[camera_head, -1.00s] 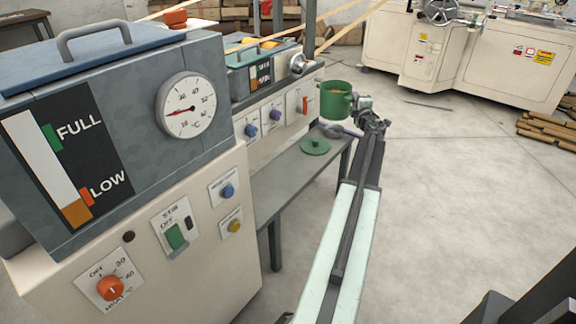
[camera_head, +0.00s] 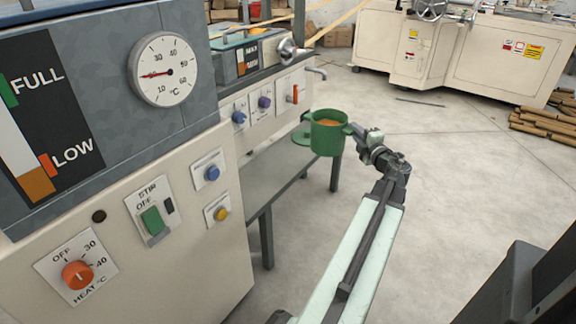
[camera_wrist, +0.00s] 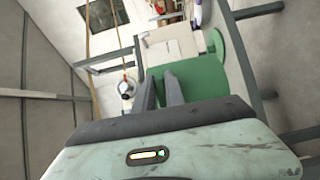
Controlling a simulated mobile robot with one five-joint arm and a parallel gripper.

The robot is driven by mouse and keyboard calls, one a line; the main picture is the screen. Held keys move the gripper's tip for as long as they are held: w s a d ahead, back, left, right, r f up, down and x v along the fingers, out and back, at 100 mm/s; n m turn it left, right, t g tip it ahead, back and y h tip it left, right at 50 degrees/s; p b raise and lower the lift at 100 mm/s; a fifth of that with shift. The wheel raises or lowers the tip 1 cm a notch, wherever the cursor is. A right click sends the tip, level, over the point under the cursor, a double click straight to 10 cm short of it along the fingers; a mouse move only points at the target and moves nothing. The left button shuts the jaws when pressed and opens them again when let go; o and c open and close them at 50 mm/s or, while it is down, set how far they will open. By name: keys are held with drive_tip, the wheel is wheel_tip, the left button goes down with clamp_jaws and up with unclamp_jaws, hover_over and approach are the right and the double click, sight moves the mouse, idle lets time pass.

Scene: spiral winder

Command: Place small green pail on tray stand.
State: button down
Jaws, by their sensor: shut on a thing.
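The small green pail (camera_head: 327,138) is upright and open at the top, with orange contents showing inside. My gripper (camera_head: 353,131) is shut on its right side and holds it in front of the far end of the low grey stand (camera_head: 262,178). The pail seems raised above the stand's top; the exact gap cannot be told. In the wrist view the pail (camera_wrist: 198,80) is at the tips of my gripper's fingers (camera_wrist: 160,92).
A cream machine with a dial (camera_head: 164,70) and an orange heat knob (camera_head: 77,275) stands close on the left. A smaller unit with a spout (camera_head: 316,72) is behind the stand. Open floor (camera_head: 450,210) lies on the right.

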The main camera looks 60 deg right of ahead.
drive_tip(key=s+a+f+t+y+b, duration=0.1)
drive_tip(key=s+a+f+b, duration=0.15)
drive_tip(key=a, duration=0.35)
drive_tip(key=w, duration=2)
drive_tip(key=shift+n, duration=0.4)
drive_tip(key=f+b, duration=0.4)
drive_tip(key=f, duration=0.1)
drive_tip(key=f+b, duration=0.2)
drive_tip(key=shift+d+f, duration=0.25)
drive_tip(key=c, duration=1.4)
unclamp_jaws()
drive_tip(key=shift+r, duration=0.1)
